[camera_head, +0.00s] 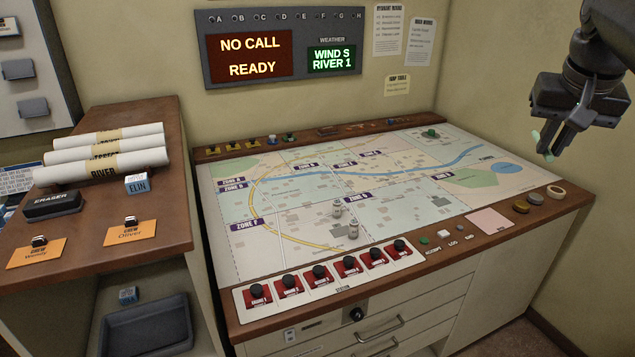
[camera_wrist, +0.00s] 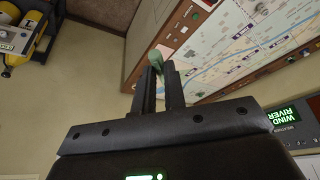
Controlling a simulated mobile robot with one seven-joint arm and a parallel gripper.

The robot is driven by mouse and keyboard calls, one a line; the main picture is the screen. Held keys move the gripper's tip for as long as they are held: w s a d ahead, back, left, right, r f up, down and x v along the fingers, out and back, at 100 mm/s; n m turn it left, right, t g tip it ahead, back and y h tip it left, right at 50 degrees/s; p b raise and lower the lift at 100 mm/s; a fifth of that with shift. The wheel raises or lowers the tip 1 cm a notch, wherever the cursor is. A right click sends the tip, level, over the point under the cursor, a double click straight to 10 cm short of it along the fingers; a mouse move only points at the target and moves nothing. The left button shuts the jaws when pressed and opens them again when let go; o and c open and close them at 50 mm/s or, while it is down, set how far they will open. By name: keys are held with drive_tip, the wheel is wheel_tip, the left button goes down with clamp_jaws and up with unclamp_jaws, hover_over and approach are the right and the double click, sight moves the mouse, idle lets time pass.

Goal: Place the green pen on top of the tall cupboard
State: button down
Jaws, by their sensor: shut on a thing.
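My gripper (camera_head: 554,140) is at the upper right of the head view, above the right end of the map console, pointing down. It is shut on the green pen (camera_head: 546,146), whose pale green end shows at the fingertips. In the wrist view the green pen (camera_wrist: 156,58) sticks out between the fingertips of my gripper (camera_wrist: 160,78); the rest of it is hidden. A wooden-topped cupboard (camera_head: 84,231) stands at the left of the head view, higher than the console; I cannot tell for sure that it is the tall cupboard.
The map console (camera_head: 468,230) fills the middle, with two small grey pieces (camera_head: 346,220) and a row of red switches (camera_head: 320,272). The left cupboard's top holds paper rolls (camera_head: 103,152), an eraser (camera_head: 52,204) and two orange crew cards (camera_head: 128,230). A tray (camera_head: 146,325) sits below.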

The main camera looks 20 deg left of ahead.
drive_tip(key=a+r+n+y, duration=0.2)
drive_tip(key=a+n, duration=0.3)
drive_tip(key=a, duration=2.8)
drive_tip(key=n+g+y, duration=0.1)
drive_tip(key=n, duration=0.3)
hover_over(86, 243)
drive_tip(key=d, duration=0.1)
drive_tip(key=f, duration=0.9)
drive_tip(key=s+f, duration=0.1)
drive_tip(key=f, duration=0.3)
drive_tip(key=shift+f, duration=2.25)
drive_tip(key=shift+f, duration=0.1)
